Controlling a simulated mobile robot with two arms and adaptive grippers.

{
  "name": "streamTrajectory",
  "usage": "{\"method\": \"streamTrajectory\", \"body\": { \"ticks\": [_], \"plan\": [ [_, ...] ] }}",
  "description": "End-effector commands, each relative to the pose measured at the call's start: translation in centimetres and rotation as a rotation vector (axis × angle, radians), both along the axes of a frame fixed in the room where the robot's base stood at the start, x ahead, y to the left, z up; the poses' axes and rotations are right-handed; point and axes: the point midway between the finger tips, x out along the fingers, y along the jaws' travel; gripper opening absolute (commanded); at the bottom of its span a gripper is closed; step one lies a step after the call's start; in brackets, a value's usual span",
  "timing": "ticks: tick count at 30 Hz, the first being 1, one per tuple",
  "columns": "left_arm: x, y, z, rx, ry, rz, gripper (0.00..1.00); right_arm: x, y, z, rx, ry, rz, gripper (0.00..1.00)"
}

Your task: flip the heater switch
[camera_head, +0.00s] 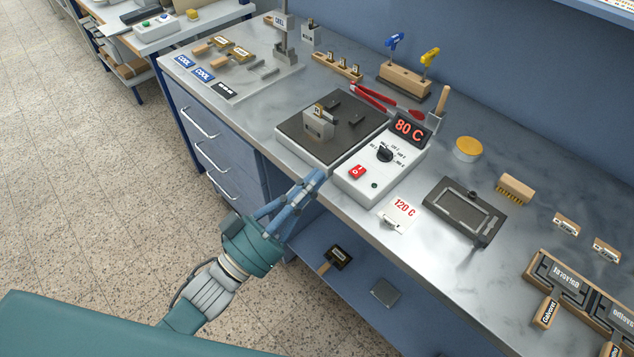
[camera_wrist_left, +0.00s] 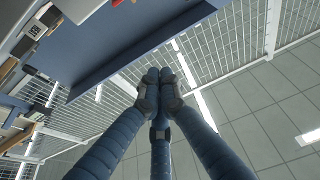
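The heater switch (camera_head: 357,172) is a small red rocker on the sloped face of a white control box (camera_head: 352,191). The box carries a black dial (camera_head: 385,153) and a display (camera_head: 409,128) that reads 80 C. My left gripper (camera_head: 319,175) is at the bench's front edge, just left of the box and its switch, apparently not touching the switch. In the left wrist view its blue fingers (camera_wrist_left: 160,82) come together at the tips, with nothing between them. The switch cannot be made out clearly in that view. My right gripper is not in view.
A dark hot plate (camera_head: 350,108) with a small metal block stands behind the left gripper. A 120 C card (camera_head: 397,213) lies in front of the box. A dark metal frame (camera_head: 463,209) lies to the right. Red-handled tongs (camera_head: 373,97) lie behind the box.

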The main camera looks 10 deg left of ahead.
Motion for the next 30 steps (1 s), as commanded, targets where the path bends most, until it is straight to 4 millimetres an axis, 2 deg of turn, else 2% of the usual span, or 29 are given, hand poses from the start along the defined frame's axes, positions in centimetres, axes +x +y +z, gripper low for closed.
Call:
{"method": "streamTrajectory", "body": {
  "ticks": [1, 6, 12, 18, 30],
  "plan": [
    [-1.2, 0.7, -1.6, 0.006, 0.013, -0.001, 0.00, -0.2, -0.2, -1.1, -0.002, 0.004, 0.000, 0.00],
    [-4.1, 2.7, -2.1, 0.006, 0.012, -0.002, 0.00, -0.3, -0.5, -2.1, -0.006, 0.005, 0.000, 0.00],
    [-6.6, 4.6, -2.5, 0.005, 0.010, -0.001, 0.00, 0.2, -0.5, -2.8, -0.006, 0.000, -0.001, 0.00],
    [-7.5, 5.3, -2.4, 0.002, 0.008, 0.000, 0.00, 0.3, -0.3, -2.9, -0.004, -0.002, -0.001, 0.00],
    [-7.5, 5.3, -2.4, 0.002, 0.007, 0.000, 0.00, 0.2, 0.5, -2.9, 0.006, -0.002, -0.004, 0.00]
  ]
}}
